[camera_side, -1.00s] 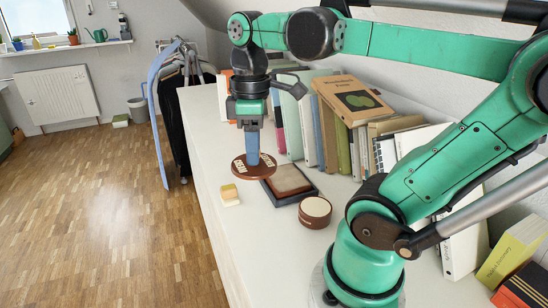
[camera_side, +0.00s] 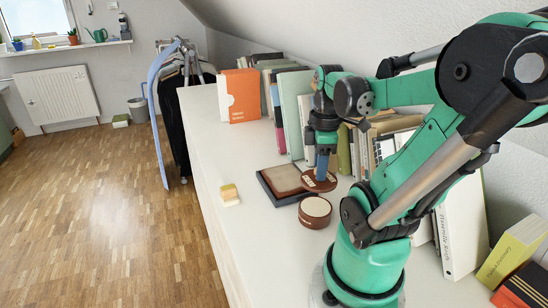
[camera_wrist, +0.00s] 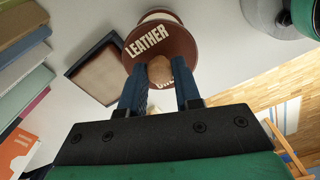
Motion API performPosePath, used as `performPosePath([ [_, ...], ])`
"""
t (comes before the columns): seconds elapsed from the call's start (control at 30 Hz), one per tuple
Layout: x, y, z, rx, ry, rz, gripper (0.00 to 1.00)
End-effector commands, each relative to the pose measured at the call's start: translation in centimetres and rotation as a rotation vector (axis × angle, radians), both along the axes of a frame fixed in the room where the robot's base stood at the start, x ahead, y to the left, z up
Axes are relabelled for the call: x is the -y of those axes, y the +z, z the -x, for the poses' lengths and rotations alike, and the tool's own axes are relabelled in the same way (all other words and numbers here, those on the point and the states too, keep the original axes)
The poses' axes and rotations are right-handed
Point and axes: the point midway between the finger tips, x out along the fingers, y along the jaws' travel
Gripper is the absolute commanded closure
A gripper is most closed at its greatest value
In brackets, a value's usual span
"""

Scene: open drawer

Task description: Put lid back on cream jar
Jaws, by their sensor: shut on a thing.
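The brown round lid (camera_side: 313,184) with pale lettering is in the side view, above the right edge of a dark tray and just behind the jar. My gripper (camera_side: 323,172) is shut on the lid's knob. In the wrist view the lid (camera_wrist: 150,42) shows the word LEATHER, and its round wooden knob (camera_wrist: 160,70) is between my blue fingers. The cream jar (camera_side: 315,212), a low brown cylinder with a pale top, stands on the white surface. In the wrist view the jar (camera_wrist: 160,14) is mostly hidden behind the lid.
A dark tray with a brown leather pad (camera_side: 283,180) lies left of the lid. A small yellow-and-white block (camera_side: 230,195) lies further left. A row of books (camera_side: 292,115) stands along the wall behind. The white surface in front of the jar is clear.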

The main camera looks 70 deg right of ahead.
Motion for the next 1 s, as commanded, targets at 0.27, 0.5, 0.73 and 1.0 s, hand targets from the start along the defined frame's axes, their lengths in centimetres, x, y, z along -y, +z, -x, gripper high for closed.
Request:
performPosePath([
  [0.27,0.0,-2.5,-0.1,0.0,0.0,0.001,1.0],
  [0.5,0.0,-4.8,-0.1,0.0,0.0,0.0,1.0],
  [0.73,0.0,-5.9,0.0,0.0,0.0,0.0,1.0],
  [1.0,0.0,-6.0,0.0,0.0,0.0,0.0,1.0],
])
